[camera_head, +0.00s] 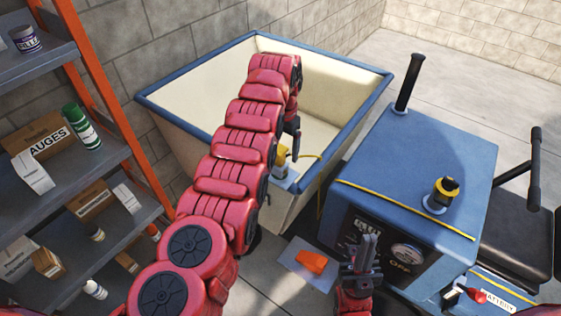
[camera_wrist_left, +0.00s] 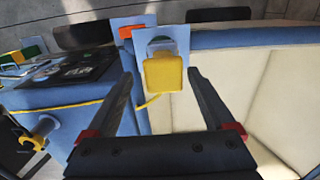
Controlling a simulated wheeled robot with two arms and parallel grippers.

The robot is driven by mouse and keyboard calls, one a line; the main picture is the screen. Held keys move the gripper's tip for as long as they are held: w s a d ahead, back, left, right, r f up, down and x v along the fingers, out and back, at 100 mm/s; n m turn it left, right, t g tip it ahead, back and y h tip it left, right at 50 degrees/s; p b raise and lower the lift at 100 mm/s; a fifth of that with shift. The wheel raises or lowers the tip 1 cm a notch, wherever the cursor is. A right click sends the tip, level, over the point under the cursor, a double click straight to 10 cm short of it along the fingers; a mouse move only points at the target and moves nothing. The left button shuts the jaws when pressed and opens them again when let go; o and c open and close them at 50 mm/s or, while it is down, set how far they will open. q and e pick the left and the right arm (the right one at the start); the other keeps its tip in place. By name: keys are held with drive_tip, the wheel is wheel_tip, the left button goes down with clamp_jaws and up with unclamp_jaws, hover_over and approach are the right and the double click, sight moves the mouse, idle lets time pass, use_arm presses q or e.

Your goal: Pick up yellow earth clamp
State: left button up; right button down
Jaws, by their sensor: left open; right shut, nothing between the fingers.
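The yellow earth clamp (camera_head: 281,157) sits by the near wall of the blue-rimmed cream bin, against a small pale blue plate (camera_head: 284,180). A yellow cable runs from it over the rim. My left gripper (camera_head: 292,145) is just above and beside the clamp, mostly hidden behind my left arm. In the left wrist view the yellow earth clamp (camera_wrist_left: 163,73) appears between the spread fingers of my left gripper (camera_wrist_left: 160,82), which is open and empty. I cannot tell the exact gap. My right gripper (camera_head: 365,258) is shut and empty, in front of the blue machine.
The cream bin (camera_head: 190,75) stands behind my left arm. A blue machine (camera_head: 410,150) with a black pipe and gauge is at the right. An orange object (camera_head: 312,262) lies on a grey plate on the floor. Shelves (camera_head: 35,65) with boxes and cans fill the left.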

sight(280, 162)
use_arm(q)
drive_tip(key=shift+a+f, duration=0.2)
drive_tip(key=shift+f, duration=0.4)
drive_tip(key=f, duration=0.1)
drive_tip(key=f+p, duration=0.1)
drive_tip(key=f, duration=0.1)
drive_tip(key=shift+s+a+f, duration=0.35)
drive_tip(key=shift+s+a, duration=0.05)
drive_tip(key=shift+f, duration=0.25)
drive_tip(key=shift+w+d+f, duration=0.1)
drive_tip(key=shift+w+d, duration=0.05)
drive_tip(key=shift+w, duration=0.1)
drive_tip(key=shift+s, duration=0.1)
drive_tip(key=c, duration=0.7)
clamp_jaws()
